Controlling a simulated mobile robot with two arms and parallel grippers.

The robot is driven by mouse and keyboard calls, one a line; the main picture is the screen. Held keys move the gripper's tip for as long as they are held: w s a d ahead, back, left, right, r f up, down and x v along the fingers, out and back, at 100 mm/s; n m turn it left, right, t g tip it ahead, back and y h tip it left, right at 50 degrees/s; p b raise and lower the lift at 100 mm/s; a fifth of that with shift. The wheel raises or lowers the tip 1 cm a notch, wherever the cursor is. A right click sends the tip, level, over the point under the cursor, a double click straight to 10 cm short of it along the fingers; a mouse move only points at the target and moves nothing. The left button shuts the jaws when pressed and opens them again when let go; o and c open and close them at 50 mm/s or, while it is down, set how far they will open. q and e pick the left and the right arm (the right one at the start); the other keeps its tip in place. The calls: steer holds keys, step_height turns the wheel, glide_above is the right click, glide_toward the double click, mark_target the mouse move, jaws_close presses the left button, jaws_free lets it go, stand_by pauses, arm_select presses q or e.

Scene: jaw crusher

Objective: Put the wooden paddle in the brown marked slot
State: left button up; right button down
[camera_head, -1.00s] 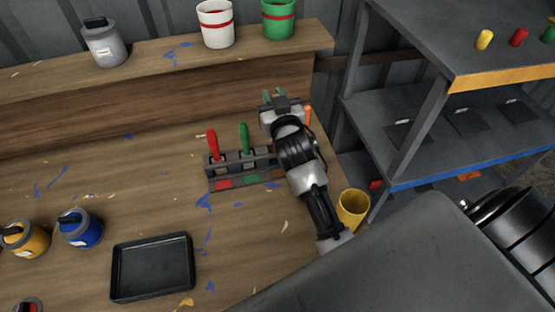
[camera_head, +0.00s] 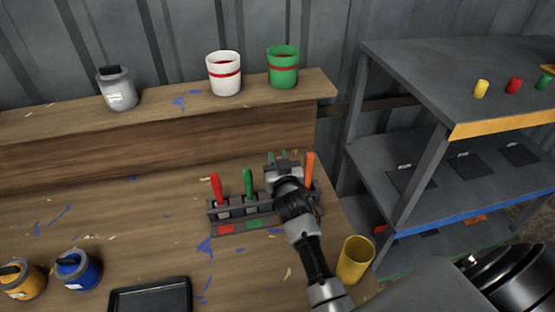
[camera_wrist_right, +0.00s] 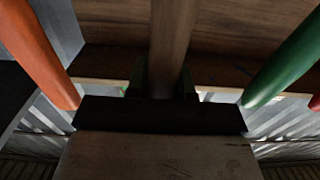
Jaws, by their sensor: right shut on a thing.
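The tool rack (camera_head: 240,212) stands on the workbench. It holds a red-handled tool (camera_head: 217,188), a green-handled tool (camera_head: 249,182) and an orange-handled tool (camera_head: 310,170). Red and green marks show on its front; the brown mark is hidden behind my arm. My right gripper (camera_head: 283,158) is over the rack between the green and orange handles. It is shut on the wooden paddle (camera_wrist_right: 172,45), whose brown shaft runs between the fingers in the wrist view. The orange handle (camera_wrist_right: 38,50) is left of it there, the green handle (camera_wrist_right: 285,60) right. The paddle's lower end is hidden.
A yellow cup (camera_head: 355,260) stands close to my right forearm. A black tray (camera_head: 150,297) and blue (camera_head: 77,270) and yellow (camera_head: 20,279) paint pots are at the left front. White (camera_head: 223,75) and green (camera_head: 283,68) buckets stand on the raised ledge. A metal shelf (camera_head: 430,150) is at the right.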

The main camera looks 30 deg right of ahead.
steer(key=shift+f, duration=0.2)
steer(key=c, duration=1)
jaws_free()
steer(key=shift+r, duration=0.1)
steer(key=shift+r, duration=0.15)
